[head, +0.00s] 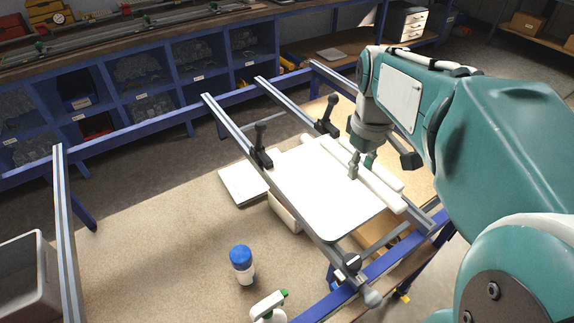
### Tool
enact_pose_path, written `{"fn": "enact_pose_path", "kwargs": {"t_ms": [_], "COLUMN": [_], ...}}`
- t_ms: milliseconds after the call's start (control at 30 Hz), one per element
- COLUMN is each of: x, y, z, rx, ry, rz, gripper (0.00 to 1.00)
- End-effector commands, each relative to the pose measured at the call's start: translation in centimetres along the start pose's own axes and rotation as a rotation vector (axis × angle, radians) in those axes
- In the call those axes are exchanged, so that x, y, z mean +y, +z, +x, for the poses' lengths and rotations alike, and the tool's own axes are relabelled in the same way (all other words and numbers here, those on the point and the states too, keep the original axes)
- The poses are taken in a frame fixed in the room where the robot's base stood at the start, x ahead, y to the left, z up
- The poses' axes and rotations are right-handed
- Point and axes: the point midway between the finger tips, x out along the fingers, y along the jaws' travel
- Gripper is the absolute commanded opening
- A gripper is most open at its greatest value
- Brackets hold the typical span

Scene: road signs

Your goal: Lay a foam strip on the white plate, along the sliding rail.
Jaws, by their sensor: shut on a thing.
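The white plate (318,196) lies flat across two metal sliding rails; the left rail (228,120) runs along its left side. A long white foam strip (388,198) lies along the plate's right side, near the right rail (283,97). A second white strip (394,181) shows just beyond it, partly hidden by my gripper. My gripper (357,173) points down at the right edge of the plate and is shut on a foam strip, seemingly the longer one. I cannot tell whether that strip touches the plate.
Black clamps (261,150) with upright handles stand on the rails. A blue-capped bottle (243,267) and a spray bottle (268,307) stand on the front tabletop. A grey bin (30,275) is at far left. The tabletop's left-middle is clear.

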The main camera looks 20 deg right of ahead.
Motion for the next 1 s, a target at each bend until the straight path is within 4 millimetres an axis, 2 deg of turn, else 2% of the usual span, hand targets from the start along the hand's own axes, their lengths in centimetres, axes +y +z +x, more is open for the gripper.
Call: {"fn": "enact_pose_path", "kwargs": {"t_ms": [300, 500, 767, 900, 1000], "x": [-4.8, -6.6, -7.8, -7.8, -7.7], "y": [-4.9, -6.8, -8.1, -8.1, -8.1], "z": [3.3, 6.7, 8.8, 11.0, 11.8], "rx": [-0.004, -0.005, -0.003, -0.004, -0.002], "ry": [-0.002, -0.002, -0.001, -0.001, -0.001], "rz": [-0.006, -0.004, -0.003, 0.001, 0.0], "gripper": [0.17, 0.17, 0.17, 0.17, 0.17]}}
